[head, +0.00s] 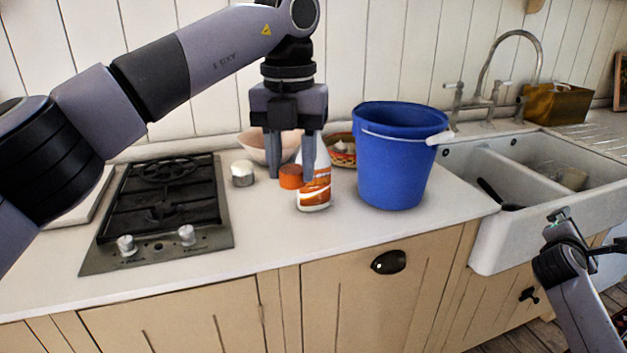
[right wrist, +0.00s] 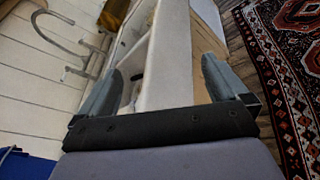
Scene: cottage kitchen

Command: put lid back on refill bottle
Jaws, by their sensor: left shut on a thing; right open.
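The refill bottle (head: 316,192), white with orange bands, stands on the counter in the head view. My left gripper (head: 291,178) points down just to the left of the bottle and is shut on the orange lid (head: 291,171). One of its fingers hides part of the bottle's left side, and I cannot tell if they touch. The bottle's mouth is hard to make out behind the gripper. My right gripper (head: 568,228) is far off by the sink's front; in the right wrist view it is open and empty (right wrist: 160,75).
A blue bucket (head: 393,165) stands close to the right of the bottle. A white-and-grey jar (head: 242,173), a pale bowl (head: 258,146) and a patterned bowl (head: 341,152) are near. A hob (head: 165,205) lies left, a sink (head: 500,222) right. The front counter is clear.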

